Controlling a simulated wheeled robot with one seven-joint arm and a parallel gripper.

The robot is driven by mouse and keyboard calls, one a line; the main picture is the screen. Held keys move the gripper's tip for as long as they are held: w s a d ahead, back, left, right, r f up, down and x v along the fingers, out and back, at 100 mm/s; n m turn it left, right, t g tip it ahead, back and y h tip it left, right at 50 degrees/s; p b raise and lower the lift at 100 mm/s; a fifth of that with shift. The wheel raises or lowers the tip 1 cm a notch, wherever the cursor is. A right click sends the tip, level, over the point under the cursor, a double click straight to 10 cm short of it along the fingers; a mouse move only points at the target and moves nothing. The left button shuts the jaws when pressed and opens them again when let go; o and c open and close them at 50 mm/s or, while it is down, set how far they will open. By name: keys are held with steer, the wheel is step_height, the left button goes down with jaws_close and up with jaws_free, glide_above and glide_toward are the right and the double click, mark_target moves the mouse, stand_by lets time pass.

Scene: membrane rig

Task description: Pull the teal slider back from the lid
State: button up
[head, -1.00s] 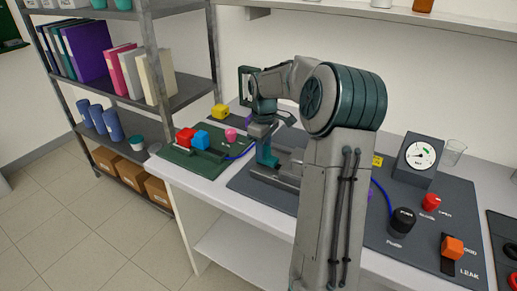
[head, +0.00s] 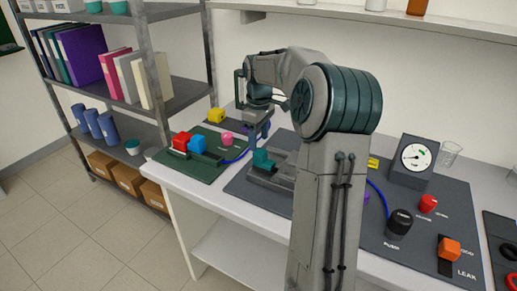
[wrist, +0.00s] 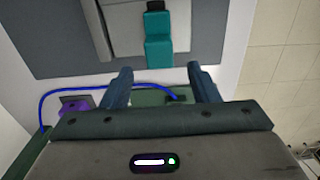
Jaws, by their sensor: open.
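The teal slider (head: 264,159) stands on the grey block (head: 275,179) at the left part of the dark mat. In the wrist view the slider (wrist: 158,45) is at top centre, beyond my fingertips, on the pale grey housing (wrist: 120,28). My gripper (wrist: 160,78) is open and empty, with a gap between its fingers and the slider. In the head view my gripper (head: 254,134) is above and behind the slider, partly hidden by my wrist. I cannot tell where the lid ends and the housing begins.
A green board (head: 185,165) with red, blue and pink pieces lies at the left. A blue tube (wrist: 75,90) runs below the slider, near a purple part (wrist: 75,104). A gauge (head: 413,160), a black knob (head: 400,222) and an orange switch (head: 451,248) stand at the right.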

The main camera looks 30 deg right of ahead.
mark_target(259, 151)
step_height(259, 151, up, 8)
steer(key=shift+r, duration=0.2)
stand_by(0.3)
